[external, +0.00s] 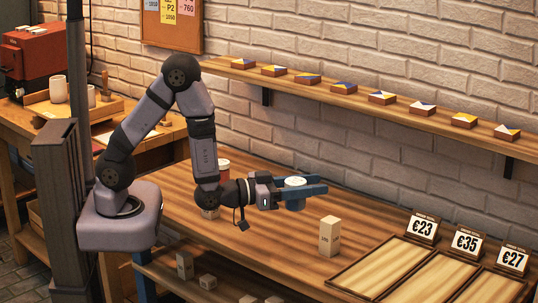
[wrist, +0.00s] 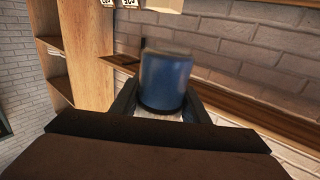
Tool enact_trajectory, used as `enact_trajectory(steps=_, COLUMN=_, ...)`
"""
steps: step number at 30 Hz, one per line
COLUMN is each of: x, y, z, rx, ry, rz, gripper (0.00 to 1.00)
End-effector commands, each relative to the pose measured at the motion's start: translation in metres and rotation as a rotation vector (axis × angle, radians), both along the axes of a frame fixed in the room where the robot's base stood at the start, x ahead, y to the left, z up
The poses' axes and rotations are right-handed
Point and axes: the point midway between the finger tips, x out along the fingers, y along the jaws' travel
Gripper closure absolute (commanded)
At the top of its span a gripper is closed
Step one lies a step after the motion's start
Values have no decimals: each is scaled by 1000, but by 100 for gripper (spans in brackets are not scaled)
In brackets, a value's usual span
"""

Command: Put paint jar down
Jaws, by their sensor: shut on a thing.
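The paint jar (external: 295,183) is blue with a pale lid. My gripper (external: 308,190) is shut on it, with one finger on each side. The jar looks upright and appears to be held above the wooden table (external: 270,228). In the wrist view the blue jar (wrist: 165,82) sits between the fingertips of my gripper (wrist: 162,108). Its underside and the exact gap to the table cannot be made out.
A pale box (external: 330,236) stands on the table right of the jar. A red jar (external: 223,167) and another jar (external: 210,212) are by my arm. Framed trays (external: 372,268) with price signs lie at the right. A wall shelf (external: 345,92) holds small painted blocks.

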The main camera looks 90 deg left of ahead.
Motion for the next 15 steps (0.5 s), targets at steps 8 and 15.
enact_trajectory(steps=8, x=3, y=-37, z=-4, rx=2, ry=2, rz=-169, gripper=84)
enact_trajectory(steps=15, x=-8, y=-46, z=-27, rx=0, ry=6, rz=-235, gripper=84)
